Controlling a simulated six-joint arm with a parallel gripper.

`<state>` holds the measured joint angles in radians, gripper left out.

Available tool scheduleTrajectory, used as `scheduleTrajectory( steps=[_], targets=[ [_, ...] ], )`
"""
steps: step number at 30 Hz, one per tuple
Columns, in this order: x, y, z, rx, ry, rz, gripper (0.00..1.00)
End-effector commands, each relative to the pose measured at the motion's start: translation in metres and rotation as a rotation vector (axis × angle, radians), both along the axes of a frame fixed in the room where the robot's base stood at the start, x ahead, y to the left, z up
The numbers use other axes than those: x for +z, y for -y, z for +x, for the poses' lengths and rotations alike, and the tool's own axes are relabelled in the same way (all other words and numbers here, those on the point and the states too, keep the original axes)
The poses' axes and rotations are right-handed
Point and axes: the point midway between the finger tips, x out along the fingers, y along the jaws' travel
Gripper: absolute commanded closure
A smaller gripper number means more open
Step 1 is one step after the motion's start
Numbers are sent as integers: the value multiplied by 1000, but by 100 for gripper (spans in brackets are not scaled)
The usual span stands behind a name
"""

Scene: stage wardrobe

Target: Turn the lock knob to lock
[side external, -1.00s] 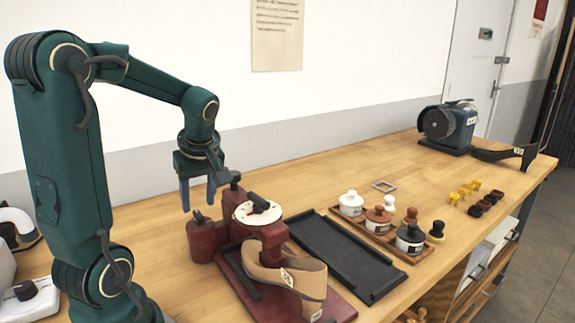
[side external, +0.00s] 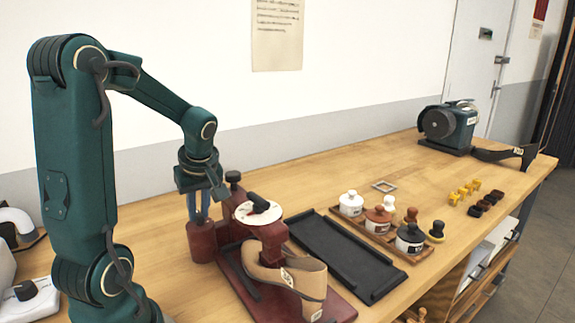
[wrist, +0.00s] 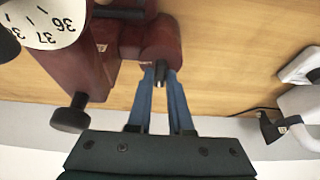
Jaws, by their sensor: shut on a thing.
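The lock knob (wrist: 160,71) is a small dark lever on top of a dark red cylindrical post of the shoe fixture. In the wrist view my gripper (wrist: 160,78) has its two blue fingers shut on this knob, one on each side. In the side view my gripper (side external: 199,217) points straight down at the red post (side external: 202,242), and its fingers hide the knob. The fixture (side external: 342,302) also carries a white numbered dial (side external: 243,217) with a black lever, and a tan shoe form (side external: 312,276).
A round black knob (wrist: 70,114) stands close beside my fingers, also visible in the side view (side external: 233,176). A black tray (side external: 345,258) and a wooden tray of jars (side external: 380,234) lie to the right.

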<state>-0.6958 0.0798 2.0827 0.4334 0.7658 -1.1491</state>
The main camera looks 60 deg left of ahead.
Motion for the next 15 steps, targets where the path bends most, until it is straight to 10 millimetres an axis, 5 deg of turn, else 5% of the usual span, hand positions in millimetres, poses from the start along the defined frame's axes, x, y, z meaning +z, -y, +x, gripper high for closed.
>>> scheduleTrajectory(
  steps=[15],
  targets=[
    [0,-1,-4,-276,3,2,100]
  ],
)
